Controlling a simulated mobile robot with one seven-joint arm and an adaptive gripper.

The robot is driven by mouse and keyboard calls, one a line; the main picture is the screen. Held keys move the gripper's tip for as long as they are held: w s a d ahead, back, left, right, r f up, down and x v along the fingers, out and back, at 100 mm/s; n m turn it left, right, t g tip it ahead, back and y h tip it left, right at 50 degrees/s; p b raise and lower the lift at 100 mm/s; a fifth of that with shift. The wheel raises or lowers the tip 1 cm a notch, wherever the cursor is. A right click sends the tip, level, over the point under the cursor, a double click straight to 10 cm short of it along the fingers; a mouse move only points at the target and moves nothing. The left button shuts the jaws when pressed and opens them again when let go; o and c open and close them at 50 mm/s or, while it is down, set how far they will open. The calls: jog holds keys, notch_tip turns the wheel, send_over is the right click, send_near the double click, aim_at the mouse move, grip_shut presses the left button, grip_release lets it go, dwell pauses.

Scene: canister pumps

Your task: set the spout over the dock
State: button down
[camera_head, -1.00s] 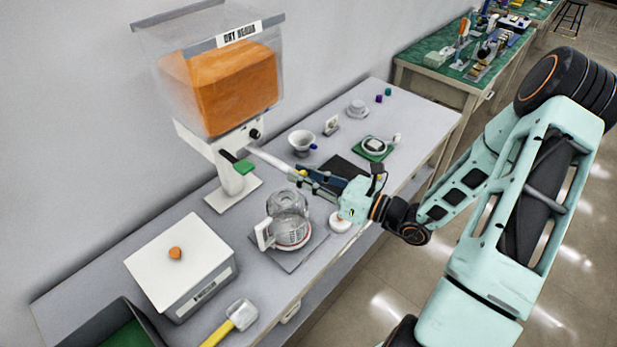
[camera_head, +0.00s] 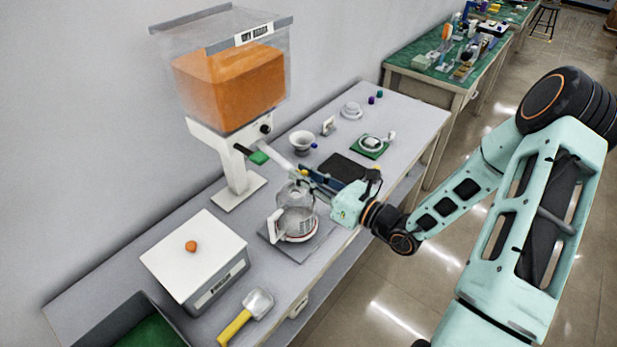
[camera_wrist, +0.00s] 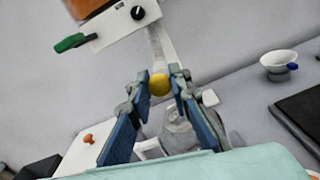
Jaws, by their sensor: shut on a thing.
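The dispenser, a clear hopper (camera_head: 235,75) of orange contents on a white stand, stands at the back of the bench. Its pale tubular spout (camera_head: 278,160) slopes down to the right; it also shows in the wrist view (camera_wrist: 157,50). My gripper (camera_head: 306,176) is shut on the yellow knob (camera_wrist: 160,84) at the spout's outer end. In the wrist view the knob sits between the blue-padded fingers. A glass carafe (camera_head: 297,208) stands on a grey plate (camera_head: 268,238) below and just in front of the spout end. I cannot tell which plate is the dock.
A black pad (camera_head: 340,167) lies behind my gripper. A white cup (camera_head: 302,140) and a green-based scale (camera_head: 369,148) stand farther back. A white box (camera_head: 195,250), a yellow-handled scoop (camera_head: 245,316) and a dark bin (camera_head: 125,318) are at the front left.

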jog(key=shift+s+a, duration=0.15)
dwell(0.4)
jog(key=c, duration=1.8)
grip_release()
jog(key=shift+o, duration=0.2)
jog(key=shift+s+d, duration=0.1)
jog(key=shift+d, duration=0.15)
jog(key=v, duration=1.1)
jog(key=shift+s, duration=0.3)
